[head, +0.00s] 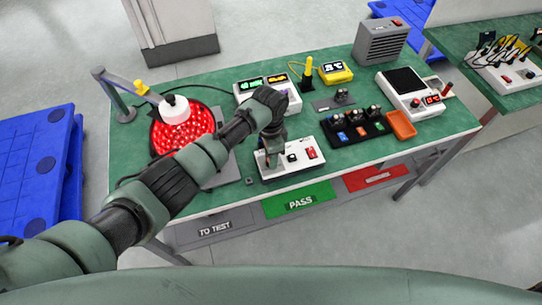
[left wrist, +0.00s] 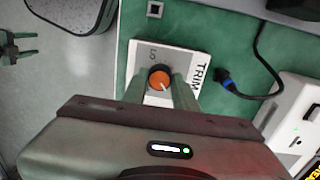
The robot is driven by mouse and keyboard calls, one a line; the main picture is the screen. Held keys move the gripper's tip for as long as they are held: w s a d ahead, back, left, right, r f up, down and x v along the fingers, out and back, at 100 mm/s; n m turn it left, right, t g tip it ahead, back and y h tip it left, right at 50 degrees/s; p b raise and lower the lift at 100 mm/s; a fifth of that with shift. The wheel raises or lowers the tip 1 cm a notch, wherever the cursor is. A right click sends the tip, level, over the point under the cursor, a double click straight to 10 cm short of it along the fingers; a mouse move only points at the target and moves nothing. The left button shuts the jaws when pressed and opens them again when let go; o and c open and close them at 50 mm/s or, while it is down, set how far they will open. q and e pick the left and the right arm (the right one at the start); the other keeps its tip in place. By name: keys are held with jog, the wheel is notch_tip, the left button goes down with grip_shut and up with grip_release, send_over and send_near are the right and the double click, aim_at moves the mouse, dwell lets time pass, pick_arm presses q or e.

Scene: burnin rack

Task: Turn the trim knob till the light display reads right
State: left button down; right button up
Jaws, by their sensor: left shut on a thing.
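The orange trim knob (left wrist: 159,79) has a white pointer line and sits on a white box with the word TRIM, in the left wrist view. In the head view the white box (head: 311,165) stands at the table's front, with a red switch on its right part. My left gripper (head: 273,153) points down over the box's left part. Its fingers (left wrist: 159,88) are shut on the knob, one on each side, and hide it in the head view. My right gripper is not in view.
A glowing red round lamp panel (head: 158,143) stands left of the box. A black tray (head: 372,135) with several modules and an orange bin (head: 401,124) are to the right. A blue plug (left wrist: 223,74) on a black cable lies beside the box.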

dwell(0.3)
pick_arm(q)
jog(key=c, duration=1.1)
grip_release()
jog(key=shift+r, duration=0.1)
jog(key=r, duration=0.3)
jog(key=r+b, duration=0.1)
jog(key=r, duration=0.3)
jog(key=shift+w+r, duration=0.2)
jog(key=shift+r, duration=0.1)
jog(key=shift+s+f, duration=0.1)
